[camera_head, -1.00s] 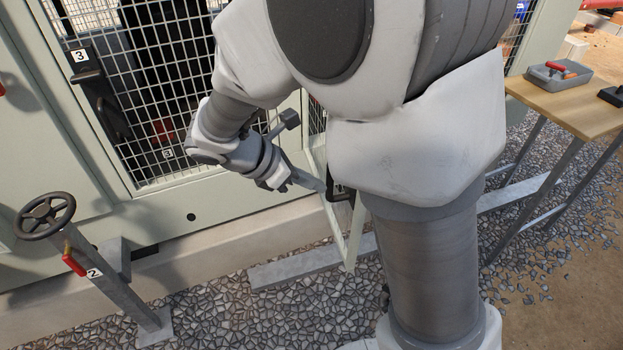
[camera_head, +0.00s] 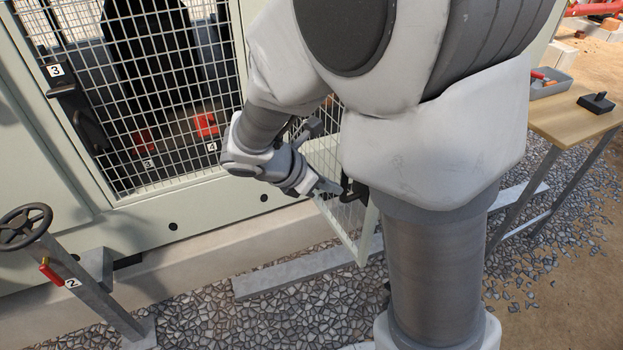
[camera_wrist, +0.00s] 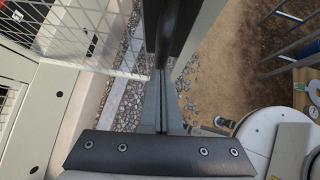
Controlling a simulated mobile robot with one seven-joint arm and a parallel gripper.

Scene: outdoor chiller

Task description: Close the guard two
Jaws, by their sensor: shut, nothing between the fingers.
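A pale-framed mesh guard panel (camera_head: 347,213) stands swung out from the cabinet, partly hidden behind my arm. No number shows on it, so I cannot tell whether it is guard two. A dark handle (camera_head: 352,190) sits near its outer edge. My gripper (camera_head: 335,188) is shut and empty, with its fingertips close beside the handle. In the wrist view the fingers (camera_wrist: 161,80) are together under a dark bar, with the mesh panel (camera_wrist: 115,30) to their left. I cannot tell whether they touch the handle.
A fixed mesh door (camera_head: 150,95) with a label 3 is left of my arm. A wooden table (camera_head: 575,120) with a grey tray (camera_head: 548,85) is at right. Gravel (camera_head: 230,315) lies before the cabinet.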

